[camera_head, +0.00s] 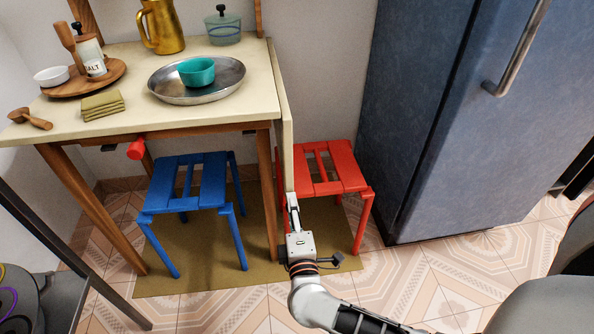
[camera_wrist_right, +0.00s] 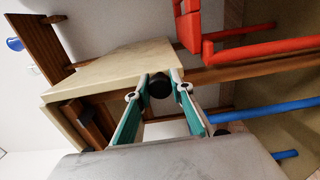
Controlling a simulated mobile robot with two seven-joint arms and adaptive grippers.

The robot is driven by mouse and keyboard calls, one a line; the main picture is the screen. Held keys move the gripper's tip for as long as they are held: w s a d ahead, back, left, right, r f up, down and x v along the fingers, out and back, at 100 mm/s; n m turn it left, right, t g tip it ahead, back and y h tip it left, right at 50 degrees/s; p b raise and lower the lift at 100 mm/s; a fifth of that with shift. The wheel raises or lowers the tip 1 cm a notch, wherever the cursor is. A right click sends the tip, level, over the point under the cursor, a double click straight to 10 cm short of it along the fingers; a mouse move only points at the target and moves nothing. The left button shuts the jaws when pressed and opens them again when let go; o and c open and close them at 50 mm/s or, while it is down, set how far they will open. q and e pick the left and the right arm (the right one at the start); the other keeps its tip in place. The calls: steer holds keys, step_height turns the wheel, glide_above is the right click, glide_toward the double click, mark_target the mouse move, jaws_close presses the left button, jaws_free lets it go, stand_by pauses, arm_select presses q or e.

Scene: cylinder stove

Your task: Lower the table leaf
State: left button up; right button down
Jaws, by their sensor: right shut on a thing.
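The table leaf (camera_head: 283,120) is a cream panel at the right side of the cream-topped wooden table (camera_head: 200,114). It hangs down steeply, close to vertical, and shows almost edge-on in the head view. My right gripper (camera_head: 292,200) is at its lower end and shut on it. In the wrist view, the green-padded fingers of my right gripper (camera_wrist_right: 160,84) are at the edge of the cream leaf (camera_wrist_right: 125,72). A dark round part shows between them; I cannot tell what it belongs to. My left gripper is not in view.
A blue stool (camera_head: 200,182) stands under the table and a red stool (camera_head: 335,168) just right of the leaf. A metal tray (camera_head: 165,92) with a teal bowl (camera_head: 197,70) sits on the tabletop. A blue fridge (camera_head: 440,110) stands at right; tiled floor before it is clear.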

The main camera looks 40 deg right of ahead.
steer(key=shift+w+a, duration=0.2)
steer(key=shift+a, duration=0.2)
steer(key=shift+a, duration=0.1)
steer(key=c, duration=2.1)
jaws_free()
steer(key=o, duration=0.3)
steer(key=shift+w+a, duration=0.15)
steer(key=shift+r, duration=0.1)
